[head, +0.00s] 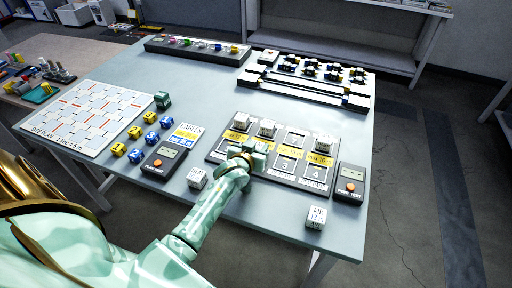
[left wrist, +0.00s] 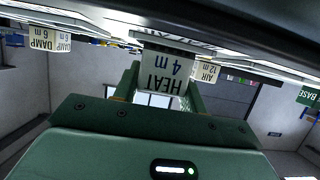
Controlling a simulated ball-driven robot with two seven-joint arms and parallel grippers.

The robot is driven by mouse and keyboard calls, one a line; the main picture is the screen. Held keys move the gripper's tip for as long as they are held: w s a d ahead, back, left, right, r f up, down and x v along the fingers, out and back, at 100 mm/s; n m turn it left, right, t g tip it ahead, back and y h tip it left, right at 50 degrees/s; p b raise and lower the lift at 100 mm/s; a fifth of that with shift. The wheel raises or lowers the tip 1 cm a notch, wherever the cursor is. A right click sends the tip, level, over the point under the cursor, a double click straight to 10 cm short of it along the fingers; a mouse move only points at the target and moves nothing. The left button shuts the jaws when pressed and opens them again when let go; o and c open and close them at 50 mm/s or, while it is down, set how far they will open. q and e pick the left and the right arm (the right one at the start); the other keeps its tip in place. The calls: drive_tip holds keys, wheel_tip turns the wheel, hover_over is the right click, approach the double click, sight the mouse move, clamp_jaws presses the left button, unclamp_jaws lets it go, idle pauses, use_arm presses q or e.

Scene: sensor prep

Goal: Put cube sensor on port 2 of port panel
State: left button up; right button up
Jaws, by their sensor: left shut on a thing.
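My left gripper (head: 247,157) is over the left front part of the port panel (head: 222,147), its arm coming in from the lower left. In the left wrist view its green fingers are shut on a white cube sensor (left wrist: 163,72) marked HEAT 4 m. In the head view the gripper mostly hides this cube. Front ports 3 (head: 284,166) and 4 (head: 314,175) are bare; the gripper and arm cover the area left of port 3, so port 2 cannot be seen clearly. White cubes sit in the panel's back row. My right gripper is not in view.
A loose white cube (head: 197,178) stands left of my arm, and an AIR cube (head: 316,217) near the front edge. Handheld testers (head: 164,162) (head: 350,184) flank the panel.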

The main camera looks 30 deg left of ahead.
use_arm(q)
drive_tip(key=shift+s+d+f, duration=0.1)
drive_tip(key=shift+s+f, duration=0.15)
drive_tip(key=shift+f, duration=0.45)
drive_tip(key=o, duration=1)
drive_tip(key=shift+f, duration=0.15)
drive_tip(key=shift+r, duration=0.4)
drive_tip(key=p+v, duration=0.2)
drive_tip(key=v, duration=0.3)
drive_tip(key=r+p+v, duration=0.1)
drive_tip(key=p+v, duration=0.1)
drive_tip(key=v, duration=0.3)
drive_tip(key=shift+w+r, duration=0.15)
drive_tip(key=shift+p+v, duration=0.35)
drive_tip(key=shift+v, duration=0.45)
